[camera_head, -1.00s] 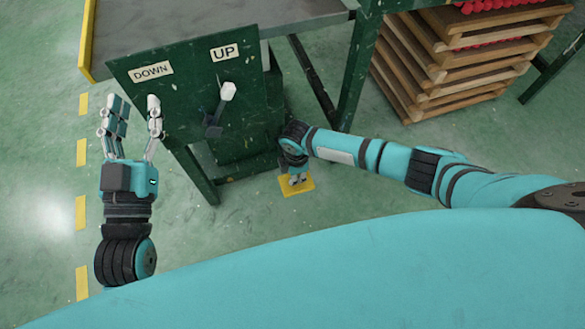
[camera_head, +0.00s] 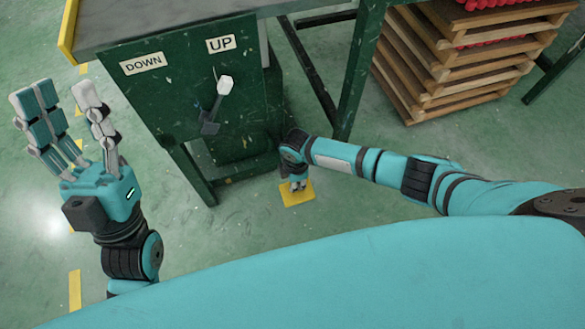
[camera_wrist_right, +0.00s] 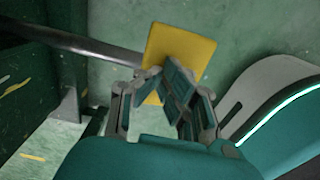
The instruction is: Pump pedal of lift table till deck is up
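The lift table has a grey deck (camera_head: 150,20) with a yellow edge and a dark green front panel (camera_head: 180,105) marked DOWN and UP. A lever with a white knob (camera_head: 225,86) is on the panel, tilted toward UP. The yellow pedal (camera_head: 296,198) is low at the table's right side; in the right wrist view the yellow plate (camera_wrist_right: 185,48) lies beyond my fingers. My right gripper (camera_wrist_right: 160,72) has its fingertips drawn together over the pedal; contact cannot be told. My left gripper (camera_head: 55,95) is open and empty, left of the panel.
A stack of wooden trays (camera_head: 450,65) with red items stands at upper right, behind a green table leg (camera_head: 360,70). A dark bar (camera_wrist_right: 75,42) runs toward the yellow plate in the right wrist view. Green floor (camera_head: 235,235) is clear in front.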

